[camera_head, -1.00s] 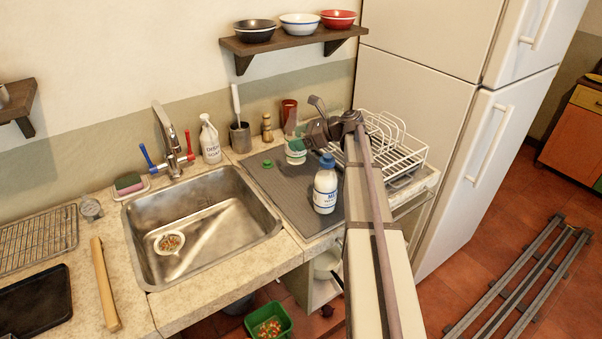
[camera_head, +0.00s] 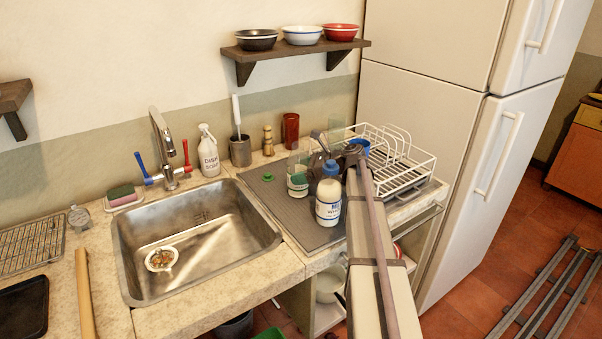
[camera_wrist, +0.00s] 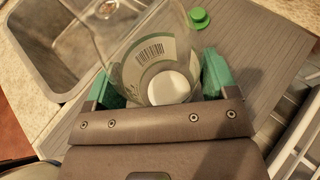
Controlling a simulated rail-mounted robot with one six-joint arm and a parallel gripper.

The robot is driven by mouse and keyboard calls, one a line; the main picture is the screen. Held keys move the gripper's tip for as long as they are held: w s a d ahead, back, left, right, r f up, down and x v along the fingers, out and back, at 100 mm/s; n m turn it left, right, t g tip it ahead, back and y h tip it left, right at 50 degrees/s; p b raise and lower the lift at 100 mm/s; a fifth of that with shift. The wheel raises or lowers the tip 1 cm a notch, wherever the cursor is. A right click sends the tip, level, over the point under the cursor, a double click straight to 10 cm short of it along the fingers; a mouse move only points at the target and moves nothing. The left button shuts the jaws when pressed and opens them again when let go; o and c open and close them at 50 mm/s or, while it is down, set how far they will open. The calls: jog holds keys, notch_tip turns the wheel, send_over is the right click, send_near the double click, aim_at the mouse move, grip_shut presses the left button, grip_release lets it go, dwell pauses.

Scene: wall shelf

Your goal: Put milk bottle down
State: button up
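A clear bottle with a white and green label (camera_head: 297,182) appears upright at or just above the grey mat (camera_head: 312,236). Whether its base touches the mat is unclear. My gripper (camera_head: 312,158) reaches it from the right. In the wrist view, the green finger pads (camera_wrist: 162,84) lie on both sides of the clear bottle (camera_wrist: 150,55) and appear to touch it. A barcode and a white round patch show. A blue-capped milk bottle (camera_head: 328,205) stands on the mat in front of my gripper.
A loose green cap (camera_head: 267,177) lies on the mat; it also shows in the wrist view (camera_wrist: 198,18). The sink (camera_head: 205,225) is left of the mat. A white dish rack (camera_head: 412,160) stands right. A brush holder (camera_head: 240,150) and red cup (camera_head: 290,130) stand behind.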

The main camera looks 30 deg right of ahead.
jog(key=o, duration=0.3)
jog(key=shift+r, duration=0.1)
jog(key=shift+s+d+r+p, duration=0.1)
jog(key=shift+d+r+p, duration=0.05)
jog(key=shift+r+p, duration=0.2)
jog(key=p+v, duration=0.4)
jog(key=v, duration=0.7)
jog(key=shift+s+d, duration=0.15)
jog(key=shift+s, duration=0.05)
jog(key=shift+r, duration=0.1)
